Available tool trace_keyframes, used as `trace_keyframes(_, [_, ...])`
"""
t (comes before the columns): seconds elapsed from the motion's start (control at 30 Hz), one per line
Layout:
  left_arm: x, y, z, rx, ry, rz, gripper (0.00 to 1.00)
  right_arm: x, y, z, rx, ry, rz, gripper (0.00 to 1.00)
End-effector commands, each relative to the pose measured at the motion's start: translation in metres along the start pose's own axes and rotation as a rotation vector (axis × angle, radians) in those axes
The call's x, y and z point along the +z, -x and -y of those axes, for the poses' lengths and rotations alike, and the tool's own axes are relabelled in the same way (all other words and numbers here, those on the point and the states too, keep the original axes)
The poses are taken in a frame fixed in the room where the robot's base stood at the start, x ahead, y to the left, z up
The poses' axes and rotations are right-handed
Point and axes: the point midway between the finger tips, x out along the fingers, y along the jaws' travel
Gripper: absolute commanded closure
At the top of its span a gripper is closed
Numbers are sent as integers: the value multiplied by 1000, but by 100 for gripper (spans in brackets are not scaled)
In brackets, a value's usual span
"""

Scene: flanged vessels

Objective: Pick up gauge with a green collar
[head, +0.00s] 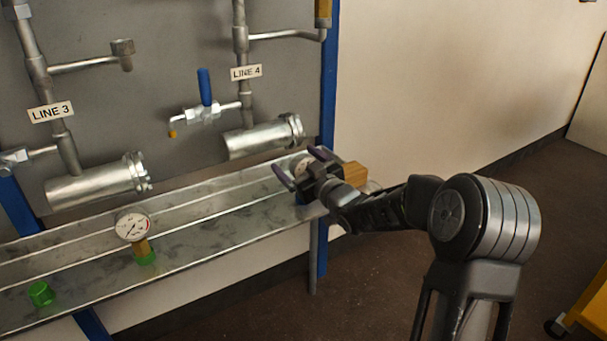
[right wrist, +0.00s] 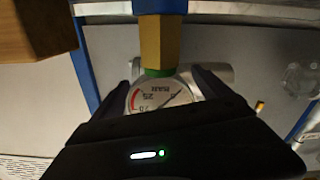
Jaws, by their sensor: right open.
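A gauge with a white dial (right wrist: 160,95), a green collar (right wrist: 160,72) and a brass stem (right wrist: 151,42) is in the right wrist view. A blue part (right wrist: 160,6) is at the stem's far end. My right gripper (head: 293,168) is open at the tray's right end, with the dial between or just beyond its fingers (right wrist: 168,88); contact cannot be told. In the head view the dial (head: 302,165) is mostly hidden by the gripper. My left gripper is not in view.
A metal tray (head: 205,240) runs below the pipe panel, with a loose green cap (head: 41,293) at left. A wood-coloured block (head: 348,180) is beside my right gripper. Flanged vessels (head: 262,138) and a blue-handled valve (head: 205,88) are above the tray.

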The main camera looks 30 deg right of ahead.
Motion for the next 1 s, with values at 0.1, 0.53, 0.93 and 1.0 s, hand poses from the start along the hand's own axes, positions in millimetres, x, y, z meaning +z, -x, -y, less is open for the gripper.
trace_keyframes(0.1, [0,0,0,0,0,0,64,0,0,0,0,0,0,12])
trace_keyframes(0.53, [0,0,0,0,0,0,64,0,0,0,0,0,0,40])
trace_keyframes(0.93, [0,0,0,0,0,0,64,0,0,0,0,0,0,73])
trace_keyframes(1.0, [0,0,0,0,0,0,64,0,0,0,0,0,0,79])
